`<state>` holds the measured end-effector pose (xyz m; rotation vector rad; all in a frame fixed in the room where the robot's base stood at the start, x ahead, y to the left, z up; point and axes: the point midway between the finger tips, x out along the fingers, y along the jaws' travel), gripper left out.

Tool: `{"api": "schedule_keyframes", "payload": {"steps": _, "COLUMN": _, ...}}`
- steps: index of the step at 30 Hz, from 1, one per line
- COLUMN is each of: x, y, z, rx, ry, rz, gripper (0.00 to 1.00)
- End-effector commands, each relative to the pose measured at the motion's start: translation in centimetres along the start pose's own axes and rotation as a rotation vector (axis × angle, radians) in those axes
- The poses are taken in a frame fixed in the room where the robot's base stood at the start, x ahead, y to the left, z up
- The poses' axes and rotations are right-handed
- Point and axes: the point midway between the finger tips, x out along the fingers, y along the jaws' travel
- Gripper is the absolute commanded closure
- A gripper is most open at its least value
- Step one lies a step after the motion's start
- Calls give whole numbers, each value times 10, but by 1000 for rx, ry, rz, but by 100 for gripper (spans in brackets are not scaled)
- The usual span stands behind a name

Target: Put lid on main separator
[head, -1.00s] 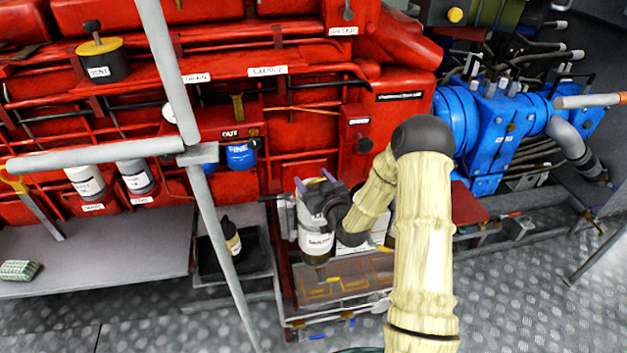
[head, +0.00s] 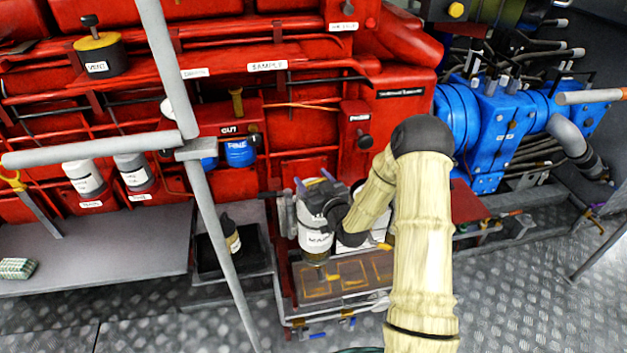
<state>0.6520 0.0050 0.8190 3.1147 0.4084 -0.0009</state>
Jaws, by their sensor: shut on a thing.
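The main separator (head: 313,240) is a white, labelled cylinder with a darker lower bowl, upright in front of the red engine. My gripper (head: 316,183) is at the separator's top, reaching in from the right, with two purple-blue fingertips showing. It is shut on a grey piece with a thin yellowish edge, which appears to be the lid (head: 317,197). The gripper and wrist hide much of this piece. It sits directly over the cylinder in the picture; I cannot tell whether it is seated or just above.
Grey rails (head: 95,160) cross in front on the left. A dark tray (head: 213,262) with a small bottle (head: 231,238) stands left of the separator. A clear-topped box (head: 350,275) lies below it. Blue machinery (head: 495,130) is on the right. Two white filters (head: 85,178) hang on the left.

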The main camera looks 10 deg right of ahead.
Motion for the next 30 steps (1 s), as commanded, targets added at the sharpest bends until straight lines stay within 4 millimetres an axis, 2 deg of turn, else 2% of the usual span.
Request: {"api": "schedule_keyframes", "payload": {"steps": 30, "x": 0, "y": 0, "z": 12, "rx": 0, "ry": 2, "rz": 0, "gripper": 84}}
